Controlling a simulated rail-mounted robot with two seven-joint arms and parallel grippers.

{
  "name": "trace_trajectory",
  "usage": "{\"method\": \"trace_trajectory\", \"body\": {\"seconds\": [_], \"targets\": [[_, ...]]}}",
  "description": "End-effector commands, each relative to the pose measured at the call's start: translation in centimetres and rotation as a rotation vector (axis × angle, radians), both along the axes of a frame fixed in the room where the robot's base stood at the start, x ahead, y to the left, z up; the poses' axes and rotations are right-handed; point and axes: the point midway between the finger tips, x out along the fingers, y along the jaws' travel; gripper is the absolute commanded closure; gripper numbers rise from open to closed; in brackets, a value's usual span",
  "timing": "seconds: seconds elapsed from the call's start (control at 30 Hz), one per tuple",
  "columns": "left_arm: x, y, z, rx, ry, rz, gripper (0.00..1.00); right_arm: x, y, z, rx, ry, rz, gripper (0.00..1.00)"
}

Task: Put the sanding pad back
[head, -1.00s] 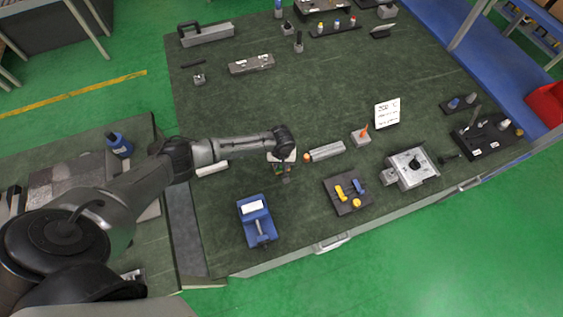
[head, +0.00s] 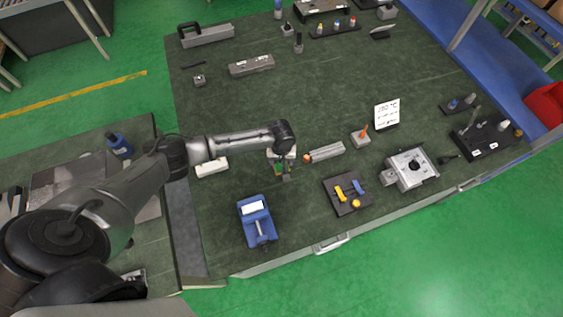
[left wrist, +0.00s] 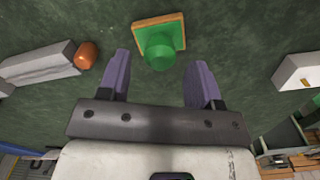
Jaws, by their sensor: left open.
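The sanding pad (left wrist: 160,42) appears to be the green block with a round green knob and a tan edge in the left wrist view. It lies on the dark green bench top, just beyond and between my left fingertips. My left gripper (left wrist: 161,72) is open, one purple finger to each side of the knob, and not visibly touching it. In the head view, my left gripper (head: 284,172) hangs over the middle-left of the bench and partly hides the green pad (head: 277,170). My right gripper is in neither view.
A grey bar (head: 326,151) with an orange end lies right of the gripper. A white block (head: 212,166) lies to its left. A dark tray with yellow and blue pieces (head: 347,196) is at front right.

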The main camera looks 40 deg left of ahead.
Motion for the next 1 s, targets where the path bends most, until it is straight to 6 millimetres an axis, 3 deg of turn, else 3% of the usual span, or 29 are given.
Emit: {"method": "trace_trajectory", "body": {"seconds": [0.2,0.5,0.83,1.0], "targets": [[0.0,0.0,4.3,0.000,-0.003,-0.001,0.41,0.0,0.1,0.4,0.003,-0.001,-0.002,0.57],[0.0,0.0,8.0,0.000,-0.001,0.000,0.41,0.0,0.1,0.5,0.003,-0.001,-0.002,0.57],[-0.5,-0.7,8.4,-0.007,-0.001,-0.025,0.41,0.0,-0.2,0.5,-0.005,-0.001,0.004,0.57],[-4.0,-5.5,6.5,-0.056,-0.031,-0.222,0.41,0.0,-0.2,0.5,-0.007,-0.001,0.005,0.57]]}}
